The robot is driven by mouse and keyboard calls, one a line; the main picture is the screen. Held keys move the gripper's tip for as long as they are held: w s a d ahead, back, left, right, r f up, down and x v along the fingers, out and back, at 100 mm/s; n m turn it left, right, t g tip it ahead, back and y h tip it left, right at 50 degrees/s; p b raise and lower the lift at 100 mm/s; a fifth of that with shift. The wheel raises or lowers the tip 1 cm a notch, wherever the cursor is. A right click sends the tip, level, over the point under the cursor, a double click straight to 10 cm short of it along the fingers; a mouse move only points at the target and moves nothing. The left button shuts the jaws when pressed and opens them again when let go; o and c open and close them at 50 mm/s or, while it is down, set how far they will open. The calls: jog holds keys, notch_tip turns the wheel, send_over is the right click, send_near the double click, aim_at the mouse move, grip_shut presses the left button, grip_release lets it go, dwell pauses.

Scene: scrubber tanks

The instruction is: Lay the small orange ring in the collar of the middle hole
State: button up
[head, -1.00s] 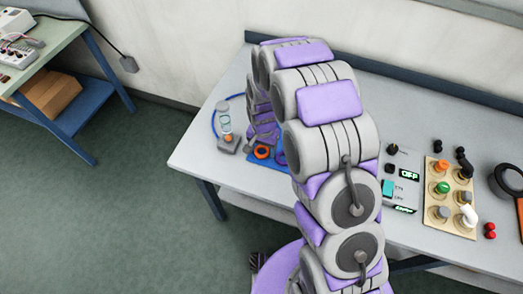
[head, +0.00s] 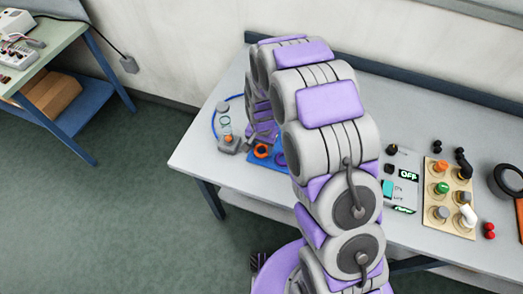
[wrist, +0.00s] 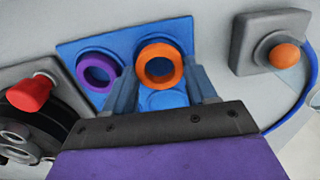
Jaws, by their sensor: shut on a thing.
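The small orange ring (wrist: 160,64) is between the fingertips of my gripper (wrist: 160,78) in the wrist view. My gripper is shut on it, over the blue plate (wrist: 72,52). A round blue collar shows around and behind the ring; I cannot tell whether the ring is seated in it or just above. A purple ring (wrist: 97,70) lies in a collar to its left. Another blue round part (wrist: 166,100) shows between the fingers, partly hidden. In the head view the orange ring (head: 261,151) shows at the plate's left, and my arm hides much of the plate.
A grey box with an orange button (wrist: 285,56) stands right of the plate, with a blue cable beside it. A red knob (wrist: 30,92) on a dark device is at the left. In the head view, a switch panel (head: 450,200) stands farther right on the table.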

jog(key=shift+r+p, duration=0.6)
jog(key=shift+r, duration=1.3)
